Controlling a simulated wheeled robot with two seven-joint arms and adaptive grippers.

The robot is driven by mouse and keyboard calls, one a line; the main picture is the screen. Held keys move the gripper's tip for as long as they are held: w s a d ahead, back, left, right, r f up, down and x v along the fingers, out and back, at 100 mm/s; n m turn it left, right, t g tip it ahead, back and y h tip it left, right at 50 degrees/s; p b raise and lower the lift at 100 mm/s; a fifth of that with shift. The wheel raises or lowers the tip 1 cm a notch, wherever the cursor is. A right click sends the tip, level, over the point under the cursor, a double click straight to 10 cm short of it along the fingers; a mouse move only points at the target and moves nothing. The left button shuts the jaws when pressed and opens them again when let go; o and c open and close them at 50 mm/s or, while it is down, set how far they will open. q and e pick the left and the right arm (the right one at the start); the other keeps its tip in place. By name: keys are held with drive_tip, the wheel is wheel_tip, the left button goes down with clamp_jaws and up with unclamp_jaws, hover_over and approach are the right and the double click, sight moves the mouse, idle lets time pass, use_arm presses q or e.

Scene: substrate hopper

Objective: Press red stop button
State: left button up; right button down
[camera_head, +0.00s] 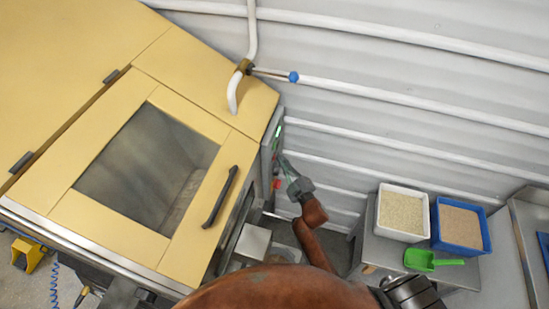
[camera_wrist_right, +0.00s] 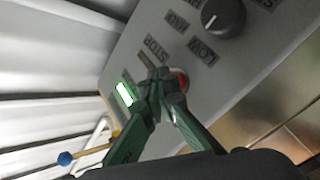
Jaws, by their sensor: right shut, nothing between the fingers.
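The red stop button (camera_wrist_right: 180,80) is on a grey control panel (camera_wrist_right: 225,75), below the STOP label in the right wrist view. My right gripper (camera_wrist_right: 163,75) is shut and empty, with its green fingertips in front of the button and partly covering it. I cannot tell whether they touch it. In the head view the right gripper (camera_head: 283,160) reaches up to the panel (camera_head: 268,160) on the side of the yellow machine. A small red spot (camera_head: 276,184) shows low on that panel. My left gripper is not in view.
A blue-tipped valve lever (camera_head: 293,77) sticks out above. A white bin (camera_head: 381,222), a blue bin (camera_head: 435,235) and a green scoop (camera_head: 420,260) are at right.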

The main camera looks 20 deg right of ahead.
drive_tip(key=shift+w+a, duration=0.3)
drive_tip(key=shift+a, duration=0.15)
idle(1.0)
drive_tip(key=shift+d, duration=0.1)
drive_tip(key=shift+s+d, duration=0.55)
drive_tip(key=shift+d, duration=0.05)
drive_tip(key=s+d+p, duration=0.1)
drive_tip(key=d, duration=0.1)
drive_tip(key=s+d, duration=0.2)
drive_tip(key=shift+p, duration=0.4)
idle(0.7)
